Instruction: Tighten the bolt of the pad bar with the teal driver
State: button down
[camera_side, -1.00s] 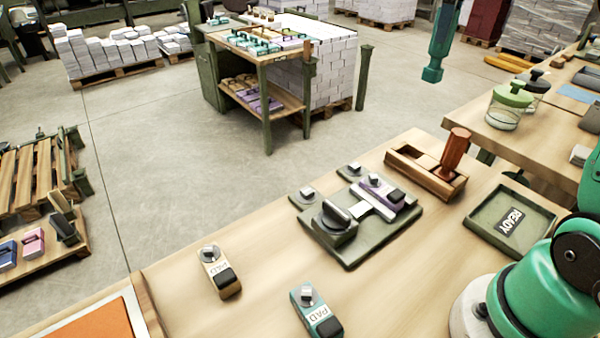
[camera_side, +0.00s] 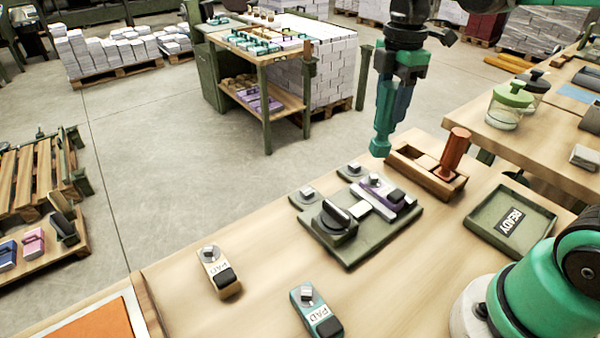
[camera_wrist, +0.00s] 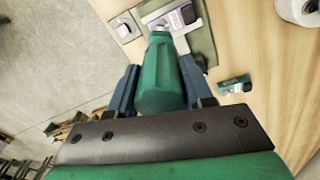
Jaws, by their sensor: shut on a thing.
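The teal driver (camera_side: 383,122) hangs tip down in my gripper (camera_side: 395,102), which is shut on it. In the wrist view the driver (camera_wrist: 161,78) is between the two blue fingers. Its tip is in the air behind the fixture, left of the wooden rack. A purple bar (camera_side: 384,190) lies in the dark green fixture (camera_side: 352,252); its label is not readable. A tan bar (camera_side: 219,272) and a teal bar (camera_side: 316,312), both marked PAD and each with a bolt head at one end, lie on the bench. The wrist view shows the purple bar (camera_wrist: 173,21) beyond the driver.
A wooden rack (camera_side: 408,166) holds an upright orange-brown driver (camera_side: 453,150). A green tray marked READY (camera_side: 483,220) is at the right. The fixture has a black knob (camera_side: 336,214). Glass jars (camera_side: 506,108) stand on the bench behind.

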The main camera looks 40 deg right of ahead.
aim_at(384, 139)
jog(key=shift+f, duration=3.15)
jog(key=m, duration=1.4)
jog(key=shift+s+a, duration=0.1)
jog(key=shift+n, duration=0.6)
jog(key=shift+r, duration=0.15)
jog(key=shift+r, duration=2.2)
